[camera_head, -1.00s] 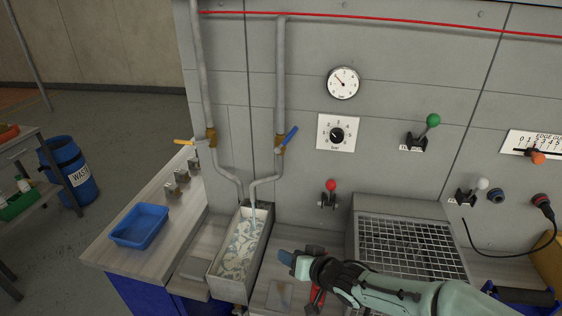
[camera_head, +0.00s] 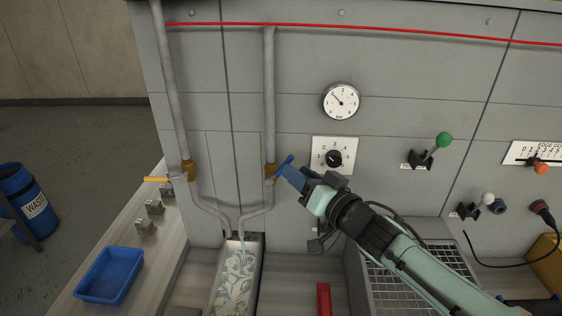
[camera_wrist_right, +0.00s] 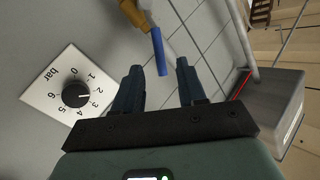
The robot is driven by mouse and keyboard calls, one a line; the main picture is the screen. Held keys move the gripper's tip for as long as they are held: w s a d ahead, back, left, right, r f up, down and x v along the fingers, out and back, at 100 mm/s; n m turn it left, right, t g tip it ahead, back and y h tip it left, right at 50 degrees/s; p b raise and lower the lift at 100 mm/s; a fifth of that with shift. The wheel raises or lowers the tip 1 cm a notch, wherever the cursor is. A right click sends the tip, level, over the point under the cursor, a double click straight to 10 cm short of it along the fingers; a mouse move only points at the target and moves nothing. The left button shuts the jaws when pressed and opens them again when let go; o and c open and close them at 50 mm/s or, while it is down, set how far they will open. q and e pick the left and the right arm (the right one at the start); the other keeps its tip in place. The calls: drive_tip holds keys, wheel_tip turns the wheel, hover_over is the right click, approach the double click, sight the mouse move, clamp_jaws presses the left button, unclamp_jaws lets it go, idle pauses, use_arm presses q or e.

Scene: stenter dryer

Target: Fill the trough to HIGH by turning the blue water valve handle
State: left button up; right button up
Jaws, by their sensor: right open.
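The blue valve handle (camera_head: 284,165) sits on a brass valve body (camera_head: 270,171) on the right-hand pipe, tilted up to the right. The trough (camera_head: 238,270) below the pipes holds patterned, watery contents, and a thin stream of water runs into it from the spout. My right gripper (camera_head: 287,174) is at the blue handle in the head view. In the right wrist view my right gripper (camera_wrist_right: 160,85) is open, and the blue handle (camera_wrist_right: 159,52) reaches toward the gap between its fingers, with no grip on it. My left gripper is not in view.
A yellow-handled valve (camera_head: 160,179) is on the left pipe. A dial marked bar (camera_head: 334,157) is on the wall right of the handle, below a round gauge (camera_head: 341,102). A blue tray (camera_head: 109,275) lies on the left counter. A grated panel (camera_head: 395,285) is below my arm.

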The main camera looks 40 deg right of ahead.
sight(279, 170)
drive_tip(key=w, duration=0.7)
drive_tip(key=shift+w, duration=0.15)
drive_tip(key=shift+d, duration=0.1)
clamp_jaws()
